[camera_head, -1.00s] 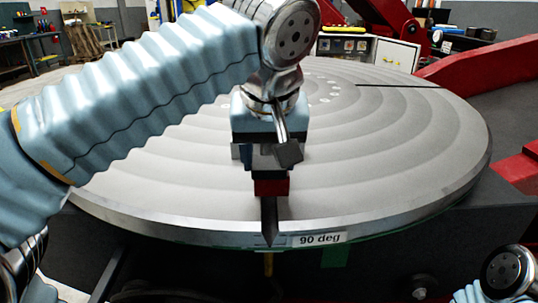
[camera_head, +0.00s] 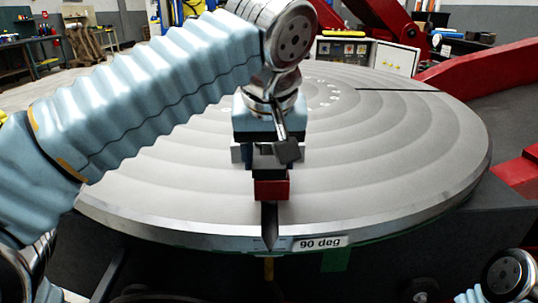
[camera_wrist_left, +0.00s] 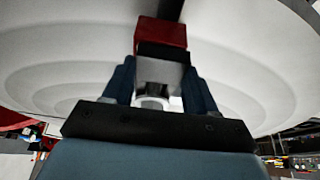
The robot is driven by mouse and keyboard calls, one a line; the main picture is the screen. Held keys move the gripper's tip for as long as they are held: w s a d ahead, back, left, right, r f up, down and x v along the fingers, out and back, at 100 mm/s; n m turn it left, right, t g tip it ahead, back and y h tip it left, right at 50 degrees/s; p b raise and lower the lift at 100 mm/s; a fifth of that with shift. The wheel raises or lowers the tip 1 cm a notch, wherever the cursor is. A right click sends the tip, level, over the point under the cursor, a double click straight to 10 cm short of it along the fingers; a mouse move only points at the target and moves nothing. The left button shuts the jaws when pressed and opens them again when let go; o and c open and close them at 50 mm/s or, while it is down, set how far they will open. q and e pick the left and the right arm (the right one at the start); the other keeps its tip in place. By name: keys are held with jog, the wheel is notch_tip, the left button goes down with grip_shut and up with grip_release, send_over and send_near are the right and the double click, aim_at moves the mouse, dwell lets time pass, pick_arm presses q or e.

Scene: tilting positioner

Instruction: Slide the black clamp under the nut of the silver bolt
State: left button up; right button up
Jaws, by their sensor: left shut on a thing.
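My left gripper (camera_head: 270,157) is over the front part of the round table (camera_head: 400,180), pointing down and shut. In the left wrist view its two blue fingers (camera_wrist_left: 160,82) stand either side of a grey, silvery piece. The black clamp (camera_wrist_left: 163,50) appears as a dark block at the fingertips, against a red block (camera_wrist_left: 162,32). In the head view the dark block (camera_head: 268,172) sits just above the red block (camera_head: 271,189). The silver bolt and its nut cannot be clearly made out; the gripper hides that area. My right gripper is out of view.
A dark slot (camera_head: 269,225) runs from the red block to the table's front rim, beside a "90 deg" label (camera_head: 320,243). Another slot (camera_head: 385,87) lies at the back right. Red machine parts (camera_head: 490,60) flank the right side. The table is otherwise largely clear.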

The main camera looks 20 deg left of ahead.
pick_arm(q)
jog(key=shift+w, duration=0.3)
dwell(0.4)
jog(key=shift+f, duration=0.15)
dwell(0.4)
jog(key=o, duration=1.8)
jog(key=shift+o, duration=0.2)
jog(key=shift+r, duration=3.5)
